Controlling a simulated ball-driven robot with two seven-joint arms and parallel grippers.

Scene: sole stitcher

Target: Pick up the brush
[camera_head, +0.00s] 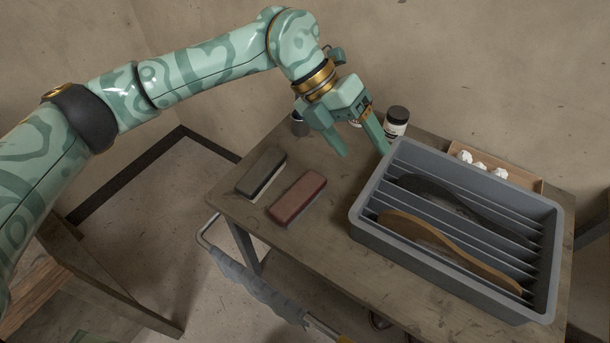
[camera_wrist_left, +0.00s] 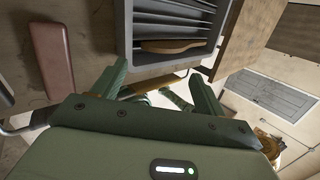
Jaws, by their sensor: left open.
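I cannot make out a brush clearly in either view. My left gripper (camera_head: 364,152) is open, with its fingers spread and pointing down over the back part of the table, and I see nothing held in it. In the left wrist view its two fingers (camera_wrist_left: 157,68) also stand apart. A dark cup (camera_head: 299,126) stands behind the gripper, partly hidden by it. A white jar with a black lid (camera_head: 396,122) stands just right of the fingers. My right gripper is not in view.
A grey slotted tray (camera_head: 357,238) with a brown sole (camera_head: 440,243) and a dark sole (camera_head: 450,197) fills the table's right side. A dark block (camera_head: 261,172) and a reddish block (camera_head: 297,197) lie left. A cardboard box (camera_head: 525,181) with white lumps sits behind the tray.

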